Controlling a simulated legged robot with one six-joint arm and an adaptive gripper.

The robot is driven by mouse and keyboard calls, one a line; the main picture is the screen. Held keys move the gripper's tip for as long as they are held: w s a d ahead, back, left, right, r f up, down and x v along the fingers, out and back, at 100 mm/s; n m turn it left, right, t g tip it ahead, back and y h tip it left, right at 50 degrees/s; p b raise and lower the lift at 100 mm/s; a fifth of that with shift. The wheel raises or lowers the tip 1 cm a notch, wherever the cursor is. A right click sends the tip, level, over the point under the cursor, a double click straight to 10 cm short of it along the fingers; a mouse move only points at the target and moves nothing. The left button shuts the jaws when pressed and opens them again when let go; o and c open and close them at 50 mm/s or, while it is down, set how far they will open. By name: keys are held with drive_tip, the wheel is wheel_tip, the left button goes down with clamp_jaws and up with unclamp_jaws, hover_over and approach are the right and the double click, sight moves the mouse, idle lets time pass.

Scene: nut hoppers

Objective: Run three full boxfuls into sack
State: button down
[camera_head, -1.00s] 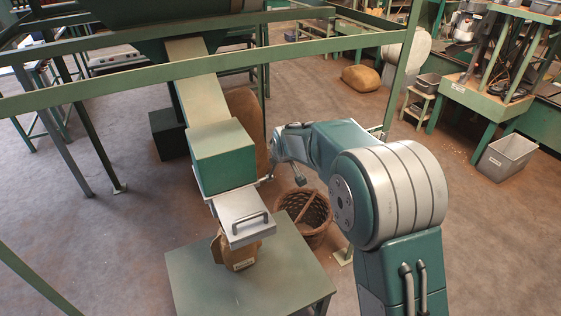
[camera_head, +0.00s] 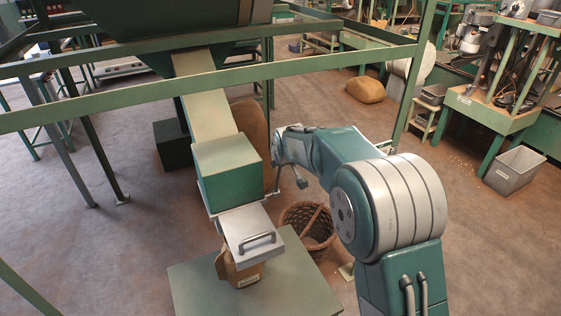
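A green measuring box (camera_head: 229,172) sits at the lower end of a pale sloping chute (camera_head: 207,108) under a green hopper (camera_head: 180,27). A grey metal slide plate (camera_head: 248,234) with a bar handle (camera_head: 258,242) sticks out at the box's lower front. A brown sack (camera_head: 243,275) stands below the plate on a green table (camera_head: 195,290); the plate hides its mouth. The box's inside is hidden. My gripper (camera_head: 277,186) is at the right side of the box, near a thin rod. Its fingers are too small and partly hidden to tell open from shut.
A wicker basket (camera_head: 310,228) stands on the floor right of the table. Green frame rails (camera_head: 330,70) cross in front of the hopper. A large brown sack (camera_head: 250,125) stands behind the chute. A grey bin (camera_head: 515,170) is far right.

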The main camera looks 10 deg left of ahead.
drive_tip(key=shift+r, duration=0.1)
drive_tip(key=shift+c, duration=1.3)
unclamp_jaws()
drive_tip(key=v, duration=1.1)
drive_tip(key=shift+s+r, duration=0.2)
drive_tip(key=shift+r, duration=0.05)
drive_tip(key=s+d+r+m+h, duration=0.1)
drive_tip(key=s+d+r+m, duration=0.15)
drive_tip(key=s+d, duration=0.55)
drive_tip(key=s+d+r+m+h, duration=0.1)
drive_tip(key=s+d+r+m, duration=0.15)
drive_tip(key=s+d, duration=0.6)
drive_tip(key=s+d+f+m+g, duration=0.1)
drive_tip(key=s+d+f+m, duration=0.1)
drive_tip(key=s, duration=0.6)
drive_tip(key=s+d+f+m+g, duration=0.1)
drive_tip(key=s+d+f, duration=0.1)
drive_tip(key=s+d, duration=0.3)
drive_tip(key=s, duration=0.4)
drive_tip(key=shift+d+m+h, duration=0.2)
drive_tip(key=shift+m+h, duration=0.2)
